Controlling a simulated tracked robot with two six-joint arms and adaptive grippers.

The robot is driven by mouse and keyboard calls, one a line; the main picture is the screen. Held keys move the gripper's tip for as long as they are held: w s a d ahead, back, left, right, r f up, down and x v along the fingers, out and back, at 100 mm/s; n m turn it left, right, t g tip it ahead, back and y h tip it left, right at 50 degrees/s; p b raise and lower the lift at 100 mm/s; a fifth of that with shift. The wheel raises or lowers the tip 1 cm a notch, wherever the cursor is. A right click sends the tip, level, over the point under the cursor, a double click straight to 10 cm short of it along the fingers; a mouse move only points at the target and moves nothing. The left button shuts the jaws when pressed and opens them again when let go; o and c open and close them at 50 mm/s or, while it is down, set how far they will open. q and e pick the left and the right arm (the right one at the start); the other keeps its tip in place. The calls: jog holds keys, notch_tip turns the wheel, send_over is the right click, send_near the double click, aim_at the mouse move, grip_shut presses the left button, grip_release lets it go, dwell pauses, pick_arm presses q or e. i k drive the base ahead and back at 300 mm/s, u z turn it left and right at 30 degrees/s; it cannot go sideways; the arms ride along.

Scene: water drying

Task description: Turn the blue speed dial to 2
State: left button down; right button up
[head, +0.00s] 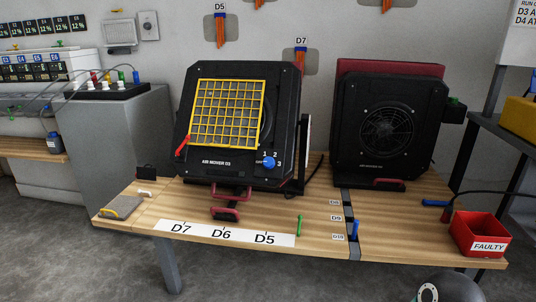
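The blue speed dial (269,162) is at the lower right of the front of the black air mover D3 (287,125), which stands tilted on the wooden table. White numbers 1, 2 and 3 are printed around the dial, with 1 at its upper left, 2 above it and 3 to its right. The dial is too small for me to tell which number it points to. A yellow grid (228,114) covers much of the unit's front. Neither of my grippers shows in the head view, and nothing touches the dial.
A second black air mover (385,130) stands behind to the right. On the table (215,252) are a white D7-D6-D5 strip (192,231), a green stick (299,225), a blue stick (355,231) and a red FAULTY bin (478,234). The table's front middle is mostly clear.

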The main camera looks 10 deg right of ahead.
aim_at(269, 162)
jog(key=z, duration=0.05)
jog(key=k, duration=0.6)
jog(key=u, duration=0.35)
jog(key=i, duration=1.45)
jog(key=z, duration=0.3)
